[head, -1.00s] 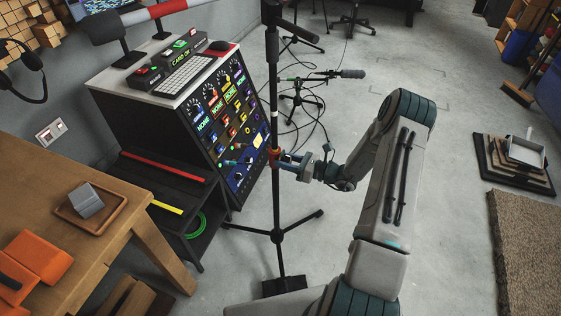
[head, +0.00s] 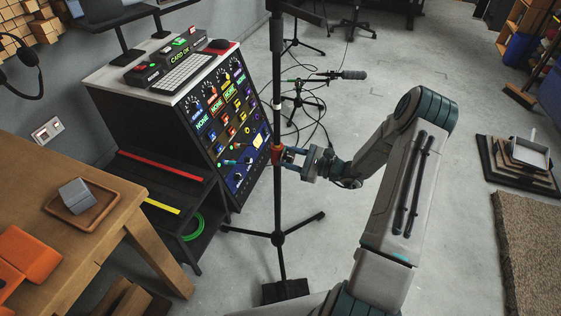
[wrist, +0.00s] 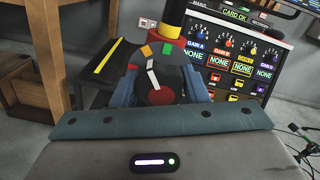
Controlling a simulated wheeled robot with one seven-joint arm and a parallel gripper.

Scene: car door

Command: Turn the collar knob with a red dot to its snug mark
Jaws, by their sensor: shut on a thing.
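The collar knob (wrist: 157,80) is dark, with a red dot (wrist: 160,96) and a white line across its face. It sits on the red collar (head: 277,154) of a black upright stand pole (head: 277,100). Orange (wrist: 148,52) and green (wrist: 167,49) marks show just beyond the knob in the wrist view. The white line points up and slightly left, toward the orange mark. My gripper (head: 284,157) is shut on the knob, with one blue finger on each side of it. In the head view the knob is mostly hidden between the fingers.
A console rack (head: 228,125) with lit dials stands close to the left of the pole. A wooden table (head: 85,180) is further left. The stand's tripod legs (head: 280,238) spread on the floor below.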

